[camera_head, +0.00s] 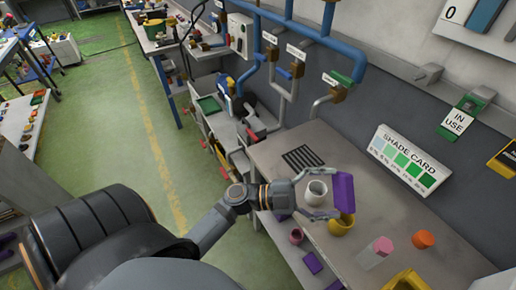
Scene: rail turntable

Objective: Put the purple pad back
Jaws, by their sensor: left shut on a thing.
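The pad is tilted up on edge at the fingertips, above a yellow pot (341,226). I cannot tell whether the pad touches the pot. My right gripper is not in view.
A shade card (410,160) stands along the wall. Blue pipes run behind.

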